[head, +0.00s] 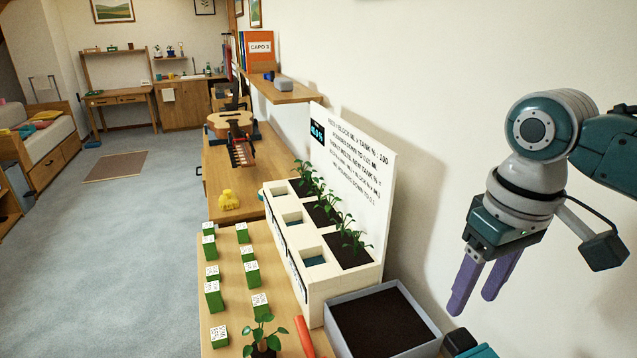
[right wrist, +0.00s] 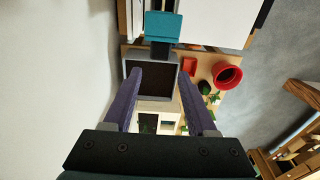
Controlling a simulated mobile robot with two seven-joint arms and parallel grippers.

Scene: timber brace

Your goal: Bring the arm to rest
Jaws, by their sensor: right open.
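My right gripper (head: 481,279) has two purple fingers and hangs at the right of the head view, pointing down. Its fingers are apart with nothing between them. It is in the air near the wall, to the right of the grey soil box (head: 383,322). In the right wrist view the open fingers (right wrist: 158,95) frame the soil box (right wrist: 167,84) and part of the white planter, well below. My left gripper is not in view.
A white planter (head: 315,282) with seedlings stands against a board with writing. Green blocks (head: 213,297) stand on the wooden table, with a potted plant (head: 264,340) in front. A red pot (right wrist: 227,75) shows in the right wrist view. A shelf (head: 283,93) juts from the wall.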

